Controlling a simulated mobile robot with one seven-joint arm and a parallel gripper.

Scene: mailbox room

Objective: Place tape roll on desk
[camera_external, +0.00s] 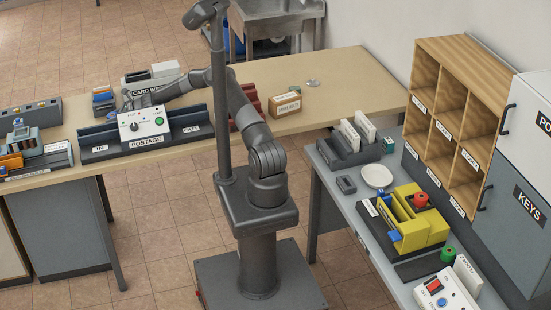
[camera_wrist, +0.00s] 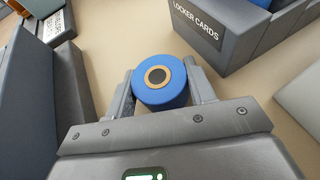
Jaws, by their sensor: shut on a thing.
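A blue tape roll (camera_wrist: 160,98) with a tan core shows in the wrist view. My gripper (camera_wrist: 160,82) is shut on it, with one finger on each side. The pale wooden desk (camera_wrist: 108,65) lies beneath. I cannot tell whether the roll touches it. In the external view my gripper (camera_external: 130,98) is low over the back left of the same desk (camera_external: 340,75), behind the postage machine. The roll cannot be made out clearly there.
A grey box labelled LOCKER CARDS (camera_wrist: 205,32) stands just beyond the roll, to its right. The postage machine (camera_external: 143,122) is in front of my gripper. A cardboard box (camera_external: 285,104) stands farther right. The desk's right end is mostly clear.

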